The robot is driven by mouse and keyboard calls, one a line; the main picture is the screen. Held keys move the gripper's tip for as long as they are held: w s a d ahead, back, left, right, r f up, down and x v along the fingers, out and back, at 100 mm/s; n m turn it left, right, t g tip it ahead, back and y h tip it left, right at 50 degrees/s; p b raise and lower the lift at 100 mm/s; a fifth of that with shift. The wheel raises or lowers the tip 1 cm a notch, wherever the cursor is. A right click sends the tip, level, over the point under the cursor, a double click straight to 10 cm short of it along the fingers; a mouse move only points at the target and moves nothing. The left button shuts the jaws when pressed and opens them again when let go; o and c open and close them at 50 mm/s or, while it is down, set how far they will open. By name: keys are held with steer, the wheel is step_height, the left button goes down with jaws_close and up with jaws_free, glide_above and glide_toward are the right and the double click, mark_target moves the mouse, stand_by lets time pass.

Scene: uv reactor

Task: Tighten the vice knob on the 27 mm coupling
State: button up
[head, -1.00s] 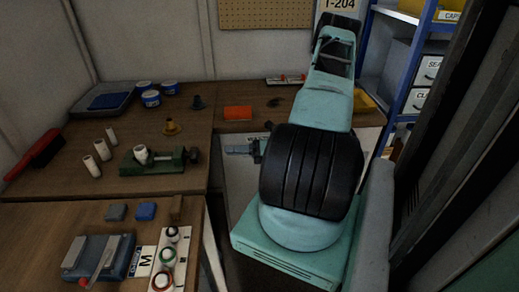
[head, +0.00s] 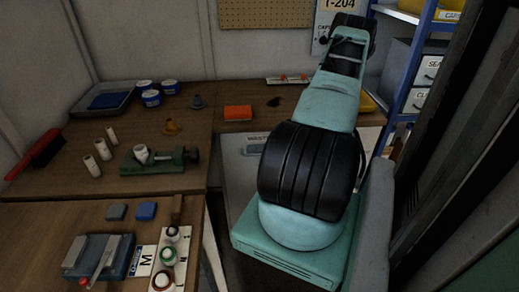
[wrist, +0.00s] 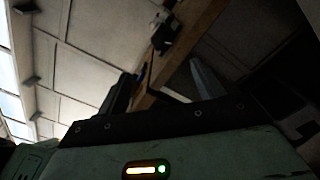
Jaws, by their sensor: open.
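The green vice (head: 152,166) stands on the wooden bench at the left in the head view. Its dark knob (head: 191,156) is at the right end of the vice. A short white tube (head: 141,153), likely the coupling, sits tilted at the vice's left, jaw end; I cannot read its size or tell how firmly it is held. My gripper (wrist: 162,88) shows in the wrist view with its two dark fingers apart and nothing between them. In the head view it is hidden behind my arm, away from the vice. The wrist view does not clearly show the vice.
Several white tubes (head: 102,149) stand left of the vice. An orange cone-like piece (head: 172,127) and a grey one (head: 197,102) stand behind it. An orange block (head: 238,112) lies on the back bench. A blue shelf rack (head: 410,75) is at the right.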

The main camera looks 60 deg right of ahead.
steer(key=shift+s+d, duration=0.3)
steer(key=shift+s, duration=0.25)
steer(key=b+v, duration=0.4)
steer(key=v, duration=1.3)
steer(key=shift+d+b, duration=0.2)
steer(key=shift+b, duration=0.15)
steer(key=shift+s, duration=0.1)
steer(key=shift+c, duration=0.3)
